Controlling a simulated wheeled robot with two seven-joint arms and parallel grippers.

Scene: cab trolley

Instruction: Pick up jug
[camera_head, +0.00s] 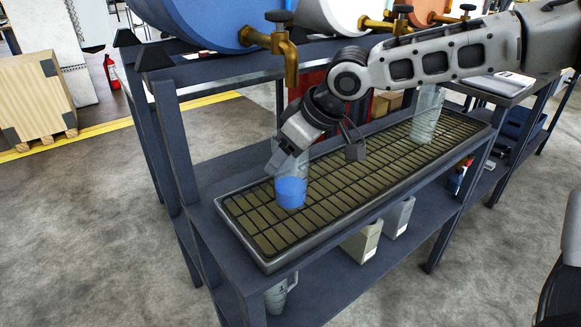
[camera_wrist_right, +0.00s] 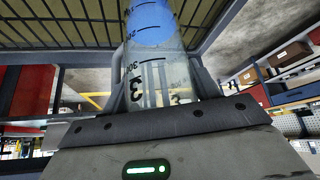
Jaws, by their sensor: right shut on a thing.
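A clear jug (camera_head: 291,188) with blue in its lower part is upright at the left part of the dark grated tray (camera_head: 235,218), below a brass tap. I cannot tell whether its base touches the grating. My right gripper (camera_head: 292,158) reaches down over it from the right and is shut on it, hiding part of its upper side. In the right wrist view the jug (camera_wrist_right: 160,75), with black scale marks, lies between the two fingers. A second clear jug (camera_head: 426,115) stands farther right on the tray. My left gripper is not in view.
Brass taps (camera_head: 286,50) and drums (camera_head: 200,22) are above the tray, close to my right arm. Grey containers (camera_head: 363,240) and another jug (camera_head: 279,295) are on the lower shelf. A wooden crate (camera_head: 35,97) stands at far left. The floor at front left is clear.

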